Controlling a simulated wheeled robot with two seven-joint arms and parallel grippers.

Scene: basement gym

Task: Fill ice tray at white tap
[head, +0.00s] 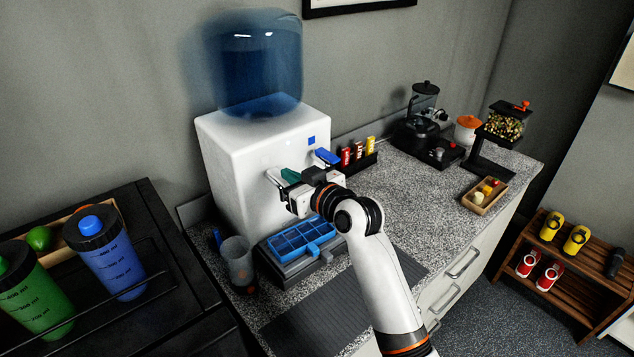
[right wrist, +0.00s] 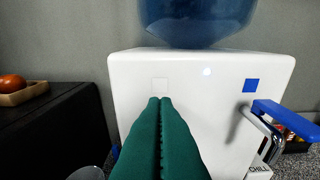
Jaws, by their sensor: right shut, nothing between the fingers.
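The blue ice tray (head: 287,243) lies flat on the dark drip stand in front of the white water dispenser (head: 228,150), below its taps. Its cells look empty, but I cannot be sure. My right gripper (head: 290,175) has teal fingers, shut and empty, at the dispenser's front on the left tap's side. A bit of the white tap (head: 273,177) shows beside the fingers; the rest is hidden. Whether they touch it is unclear. My left gripper is out of view.
The blue tap (head: 328,157) is just right of my gripper. A clear cup (head: 238,262) stands left of the drip stand. A ridged dark mat (head: 320,305) lies in front. Blue (head: 108,257) and green bottles stand left. A grinder and small wooden tray are farther right.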

